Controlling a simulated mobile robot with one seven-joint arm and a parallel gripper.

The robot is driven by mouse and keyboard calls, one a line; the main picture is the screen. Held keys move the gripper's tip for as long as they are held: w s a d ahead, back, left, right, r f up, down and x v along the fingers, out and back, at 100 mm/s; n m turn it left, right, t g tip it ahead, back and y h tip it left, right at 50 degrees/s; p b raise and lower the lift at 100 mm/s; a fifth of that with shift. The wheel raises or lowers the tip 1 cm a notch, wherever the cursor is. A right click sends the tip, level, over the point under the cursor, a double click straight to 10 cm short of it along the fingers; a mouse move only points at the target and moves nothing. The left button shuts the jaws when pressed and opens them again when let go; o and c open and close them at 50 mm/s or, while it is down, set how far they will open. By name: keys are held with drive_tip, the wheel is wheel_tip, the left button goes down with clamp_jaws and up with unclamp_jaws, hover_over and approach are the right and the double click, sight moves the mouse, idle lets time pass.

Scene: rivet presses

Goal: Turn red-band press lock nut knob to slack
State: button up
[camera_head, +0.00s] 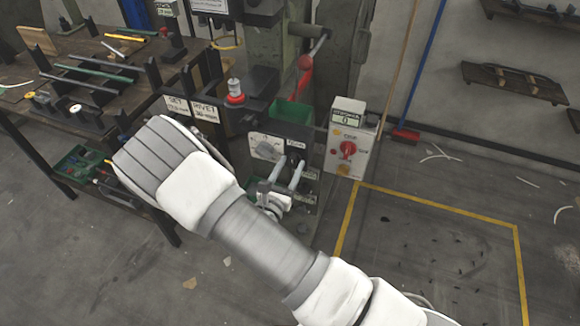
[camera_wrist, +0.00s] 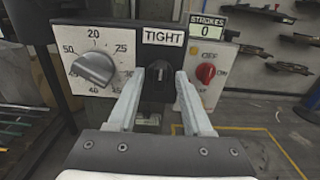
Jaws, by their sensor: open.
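The lock nut knob (camera_wrist: 159,82) is a small black knob on a dark plate, under a sign reading TIGHT (camera_wrist: 163,37). Its handle points roughly upright. My gripper (camera_wrist: 160,74) is open, with one pale finger on each side of the knob. The wrist view does not clearly show whether the fingers touch it. In the head view my gripper (camera_head: 281,180) is low in front of the press panel, and the knob is hard to make out there. A red ring (camera_head: 235,98) shows on the press, left of the green bin.
A grey dial (camera_wrist: 93,69) with numbers is left of the knob. A switch box with a red knob (camera_wrist: 205,73) and a STROKES counter at 0 is right. The green bin (camera_head: 291,112) sits above the panel. A workbench (camera_head: 97,75) is left; yellow-marked floor at right is mostly clear.

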clamp_jaws()
drive_tip(key=shift+n, duration=0.3)
drive_tip(key=n+p, duration=0.2)
drive_tip(key=shift+r+n, duration=0.1)
drive_tip(key=shift+n, duration=0.2)
drive_tip(key=n+p, duration=0.2)
drive_tip(key=n, duration=0.2)
drive_tip(key=shift+a+p, duration=0.1)
drive_tip(key=shift+p, duration=0.3)
drive_tip(key=n+p, duration=0.1)
drive_tip(key=n, duration=0.4)
drive_tip(key=shift+p, duration=0.4)
drive_tip(key=shift+f+n+p, duration=0.15)
drive_tip(key=shift+n+p, duration=0.15)
drive_tip(key=shift+n, duration=0.65)
drive_tip(key=shift+f+n+p, duration=0.15)
drive_tip(key=shift+n+p, duration=0.1)
drive_tip(key=shift+n, duration=0.7)
